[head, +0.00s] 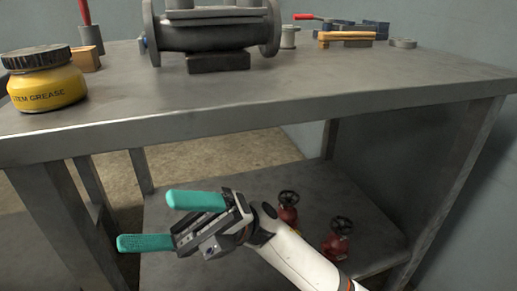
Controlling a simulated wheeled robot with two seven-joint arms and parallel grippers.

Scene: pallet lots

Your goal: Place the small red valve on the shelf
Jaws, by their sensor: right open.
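Two small red valves with dark handwheels stand upright on the lower shelf (375,228) of the metal workbench. One red valve (288,213) is just right of my right wrist, partly hidden by my arm. The other red valve (336,243) is farther right and nearer, its lower part close behind my white forearm. My right gripper (157,221) is open and empty, its teal fingers spread apart and pointing left, away from both valves. My left gripper is not in view.
The bench top (300,85) overhangs the shelf. On it are a yellow grease jar (47,88), a large grey valve body (215,32), a wooden-backed brush (346,36) and a grey ring (403,43). Bench legs stand at both sides. The shelf's right part is clear.

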